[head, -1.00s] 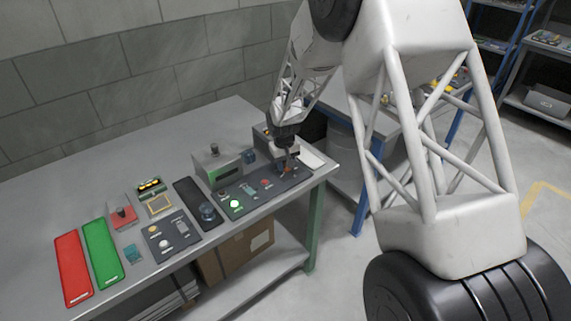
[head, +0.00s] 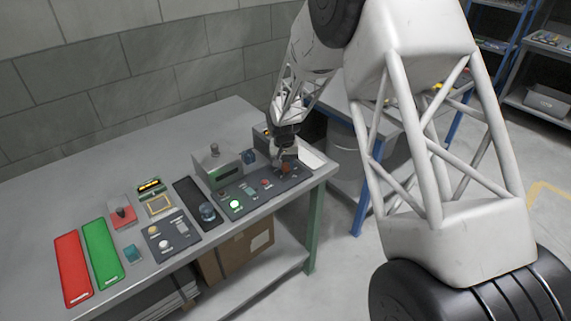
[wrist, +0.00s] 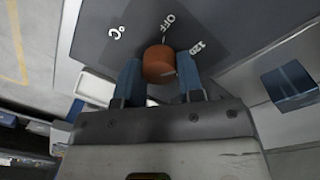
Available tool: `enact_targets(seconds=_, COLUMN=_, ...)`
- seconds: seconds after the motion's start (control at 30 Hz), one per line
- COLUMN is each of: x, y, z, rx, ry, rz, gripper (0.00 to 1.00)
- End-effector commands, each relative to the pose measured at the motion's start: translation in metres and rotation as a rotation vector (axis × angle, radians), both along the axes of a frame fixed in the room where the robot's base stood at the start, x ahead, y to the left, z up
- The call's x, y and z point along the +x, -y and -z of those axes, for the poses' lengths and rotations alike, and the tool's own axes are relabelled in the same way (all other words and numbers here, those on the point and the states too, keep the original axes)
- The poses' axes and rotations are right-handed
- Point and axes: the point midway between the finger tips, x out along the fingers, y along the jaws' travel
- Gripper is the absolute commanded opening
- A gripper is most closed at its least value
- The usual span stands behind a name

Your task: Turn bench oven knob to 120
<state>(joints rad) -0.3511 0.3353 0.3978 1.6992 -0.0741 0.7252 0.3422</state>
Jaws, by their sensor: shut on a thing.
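The bench oven knob, a short orange-brown cylinder (wrist: 158,62), stands on a dark panel (wrist: 100,35) marked OFF, 120 and °C. OFF is printed beyond the knob and 120 to its right in the wrist view. A pale line shows on the knob, but I cannot tell which mark it points to. My gripper (wrist: 159,80) has a blue finger on each side of the knob and is shut on it. In the head view, my gripper (head: 283,163) is down at the right end of the control panel, and the reddish knob (head: 287,168) shows partly beside it.
Red (head: 73,268) and green (head: 103,252) mats lie at the bench's left. The bench's right edge is close.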

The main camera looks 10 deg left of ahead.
Motion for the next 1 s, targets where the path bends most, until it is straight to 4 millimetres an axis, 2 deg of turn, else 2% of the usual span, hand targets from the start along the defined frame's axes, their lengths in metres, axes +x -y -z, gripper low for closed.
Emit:
enact_targets(seconds=0.1, x=0.000, y=0.000, z=0.000, rx=0.000, ry=0.001, rz=-0.001, gripper=0.11)
enact_targets(seconds=0.13, x=0.000, y=0.000, z=0.000, rx=0.000, ry=0.000, rz=-0.001, gripper=0.36)
enact_targets(seconds=0.3, x=0.000, y=0.000, z=0.000, rx=0.000, ry=0.000, rz=-0.001, gripper=0.60)
enact_targets(seconds=0.67, x=0.000, y=0.000, z=-0.003, rx=0.000, ry=0.001, rz=-0.001, gripper=0.60)
enact_targets(seconds=0.87, x=0.000, y=-0.001, z=-0.016, rx=0.001, ry=0.002, rz=-0.001, gripper=0.60)
enact_targets(seconds=1.0, x=0.000, y=-0.002, z=-0.033, rx=0.000, ry=0.002, rz=-0.001, gripper=0.60)
